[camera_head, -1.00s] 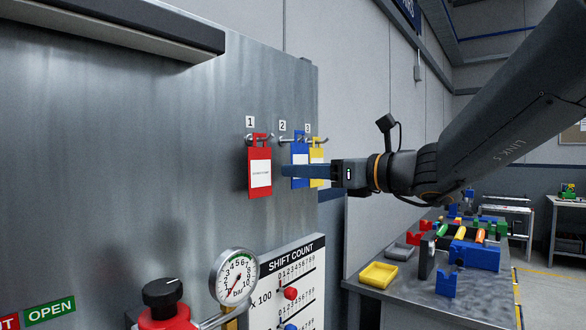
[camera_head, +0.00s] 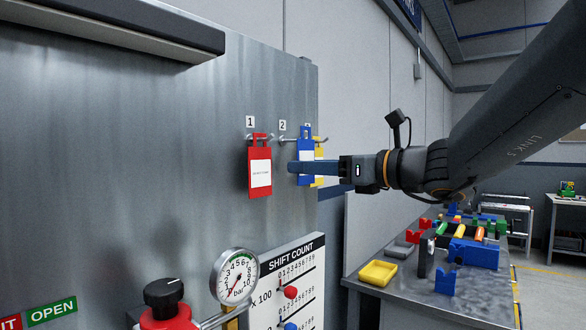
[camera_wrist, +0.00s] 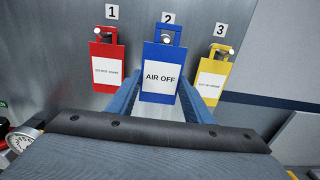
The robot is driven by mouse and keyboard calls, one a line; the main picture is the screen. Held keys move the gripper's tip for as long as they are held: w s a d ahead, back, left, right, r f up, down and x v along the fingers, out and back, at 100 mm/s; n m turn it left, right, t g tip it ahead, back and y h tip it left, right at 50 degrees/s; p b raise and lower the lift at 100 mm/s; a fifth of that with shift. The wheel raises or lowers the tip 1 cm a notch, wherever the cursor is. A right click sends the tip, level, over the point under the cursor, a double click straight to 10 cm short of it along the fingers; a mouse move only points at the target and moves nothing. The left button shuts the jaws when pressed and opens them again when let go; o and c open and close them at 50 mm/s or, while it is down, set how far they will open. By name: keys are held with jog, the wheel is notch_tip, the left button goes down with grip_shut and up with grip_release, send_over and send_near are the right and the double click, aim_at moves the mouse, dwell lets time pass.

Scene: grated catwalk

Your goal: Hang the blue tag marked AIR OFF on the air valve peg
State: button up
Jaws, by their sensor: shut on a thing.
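The blue AIR OFF tag (camera_wrist: 162,73) is upright between the blue fingers of my gripper (camera_wrist: 163,102) in the wrist view. My gripper is shut on it. In the head view my gripper (camera_head: 296,167) reaches in from the right and its fingers cover part of the blue tag (camera_head: 305,151). The tag is in front of the panel, near the peg under label 2 (camera_head: 283,126), and appears shifted right of that peg. I cannot tell whether its loop is clear of the peg. The air valve peg is not identifiable in these frames.
A red tag (camera_head: 259,178) hangs at label 1 on the left. A yellow tag (camera_wrist: 213,75) hangs at label 3, close on the right. Below are a pressure gauge (camera_head: 235,276), a black knob (camera_head: 163,292) and the shift count board (camera_head: 285,290). A cluttered bench (camera_head: 420,300) stands right.

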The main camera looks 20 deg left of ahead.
jog(key=shift+s+d, duration=0.15)
jog(key=shift+d, duration=0.35)
jog(key=shift+s+d, duration=0.15)
jog(key=shift+d, duration=0.15)
jog(key=shift+s+d, duration=0.15)
jog(key=shift+d, duration=0.15)
jog(key=shift+s+d, duration=0.1)
jog(key=shift+d, duration=0.25)
jog(key=shift+s+d, duration=0.15)
jog(key=shift+d, duration=0.15)
jog(key=shift+s+d, duration=0.15)
jog(key=shift+d, duration=0.15)
jog(key=shift+d, duration=0.1)
